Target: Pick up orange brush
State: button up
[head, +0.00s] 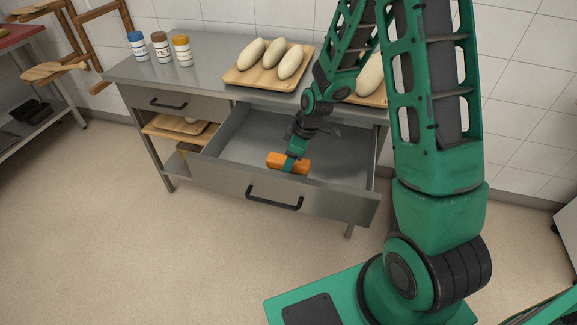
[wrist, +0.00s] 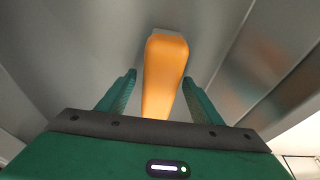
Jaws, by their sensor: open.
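The orange brush (head: 279,160) lies inside the open drawer (head: 233,187), near its front wall. My gripper (head: 291,162) is inside the drawer, right at the brush. In the wrist view, the orange brush (wrist: 165,75) runs between the two green fingers of my gripper (wrist: 160,88). The fingers stand apart, with a visible gap on each side of the brush. The brush's lower part is hidden behind the gripper body in the wrist view. My gripper hides part of it in the head view.
The drawer is pulled out from a steel table (head: 210,58). On the tabletop are several jars (head: 160,47) and a wooden board (head: 243,80) with pale dough loaves (head: 271,54). A second drawer (head: 175,102) at left is shut. The rest of the open drawer looks empty.

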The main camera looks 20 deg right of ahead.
jog(key=c, duration=1.2)
notch_tip(320, 180, up, 10)
jog(key=shift+r, duration=0.1)
jog(key=shift+o, duration=0.8)
